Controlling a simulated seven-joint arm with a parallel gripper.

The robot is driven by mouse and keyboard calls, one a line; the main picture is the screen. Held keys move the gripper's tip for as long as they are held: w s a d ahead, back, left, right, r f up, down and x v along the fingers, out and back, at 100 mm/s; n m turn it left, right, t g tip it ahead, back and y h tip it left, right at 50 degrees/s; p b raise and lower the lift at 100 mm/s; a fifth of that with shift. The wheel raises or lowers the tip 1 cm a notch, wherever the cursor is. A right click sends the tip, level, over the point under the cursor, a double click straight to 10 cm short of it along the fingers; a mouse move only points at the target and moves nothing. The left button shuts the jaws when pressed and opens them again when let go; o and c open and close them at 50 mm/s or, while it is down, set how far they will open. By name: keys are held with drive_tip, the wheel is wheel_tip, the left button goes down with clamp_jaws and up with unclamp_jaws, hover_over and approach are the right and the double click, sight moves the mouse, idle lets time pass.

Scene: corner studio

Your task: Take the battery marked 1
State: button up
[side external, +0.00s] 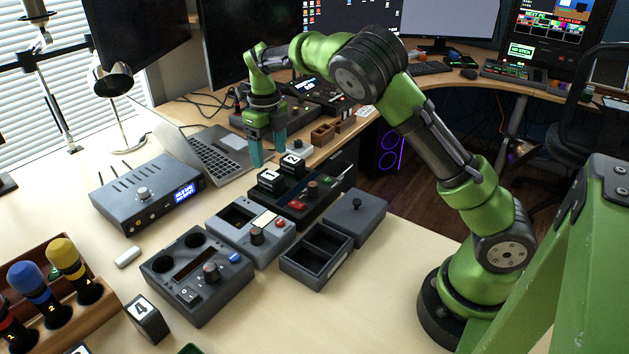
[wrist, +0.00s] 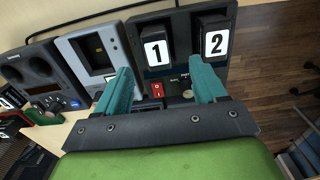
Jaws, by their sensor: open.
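The battery marked 1 (wrist: 155,50) is a black block with a white label, standing in a dark charger unit (wrist: 158,80) beside the battery marked 2 (wrist: 214,44). In the side view, battery 1 (side external: 270,179) appears to be the nearer-left of the two, with the other battery (side external: 293,165) beside it; their numbers are hard to read there. My gripper (side external: 268,156) has teal fingers, is open and empty, and hangs behind and above the batteries. In the wrist view, my gripper (wrist: 164,72) has its fingers apart, below the batteries in the picture, touching neither.
A grey unit with an empty slot (side external: 250,228) and a dark unit with round wells (side external: 198,275) stand beside the charger. A battery marked 4 (side external: 148,318) stands at the front. An open laptop (side external: 215,150) lies behind; an empty two-compartment box (side external: 317,255) is in front.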

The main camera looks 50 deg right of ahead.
sight(270, 175)
drive_tip(key=f, duration=0.7)
drive_tip(key=shift+a+f, duration=0.2)
drive_tip(key=shift+c, duration=0.3)
drive_tip(key=c, duration=1.2)
